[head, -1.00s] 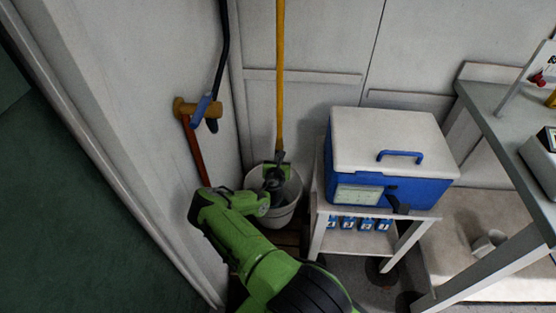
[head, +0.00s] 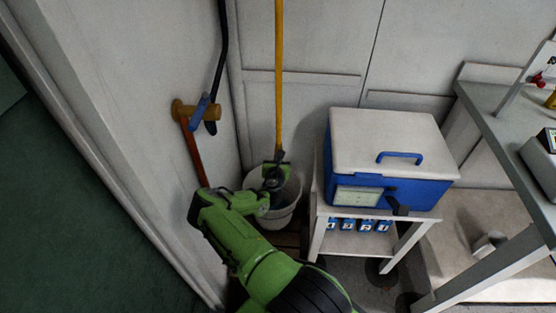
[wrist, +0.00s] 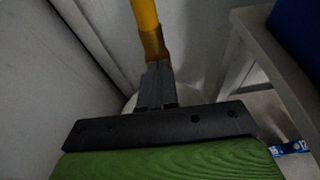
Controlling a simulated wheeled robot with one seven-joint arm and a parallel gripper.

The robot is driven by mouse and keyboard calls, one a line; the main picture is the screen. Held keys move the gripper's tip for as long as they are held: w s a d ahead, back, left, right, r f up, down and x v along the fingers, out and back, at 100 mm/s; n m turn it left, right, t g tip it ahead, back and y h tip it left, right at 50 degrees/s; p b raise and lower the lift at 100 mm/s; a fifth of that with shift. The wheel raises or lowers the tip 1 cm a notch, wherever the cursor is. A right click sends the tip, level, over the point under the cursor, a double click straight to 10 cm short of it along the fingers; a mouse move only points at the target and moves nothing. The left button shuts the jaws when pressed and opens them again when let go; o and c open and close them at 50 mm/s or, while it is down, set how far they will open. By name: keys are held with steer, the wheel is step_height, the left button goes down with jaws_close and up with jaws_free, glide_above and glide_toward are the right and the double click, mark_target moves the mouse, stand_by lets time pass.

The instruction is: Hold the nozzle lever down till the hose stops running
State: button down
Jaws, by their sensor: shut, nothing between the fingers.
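A black hose (head: 222,45) hangs down the left wall in the head view. At its lower end is a blue part (head: 199,112), probably the nozzle lever, beside a yellow-brown cylinder (head: 182,109) with a red-brown bar below. Which parts belong to the nozzle is unclear, and I see no water. My gripper (head: 274,174) is over the bucket, right of and below the nozzle, apart from it. In the wrist view my gripper's fingers (wrist: 157,86) are together and empty, pointing toward a yellow pole (wrist: 146,20). The nozzle is not in the wrist view.
A pale bucket (head: 281,216) stands in the corner below my gripper, with the yellow pole (head: 279,80) rising behind. A blue cooler (head: 430,190) with a white lid sits on a small white stand (head: 317,235) to the right. A grey bench (head: 500,120) is further right.

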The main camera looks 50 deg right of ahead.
steer(key=shift+w+d+r, duration=0.15)
steer(key=shift+w, duration=0.1)
stand_by(0.6)
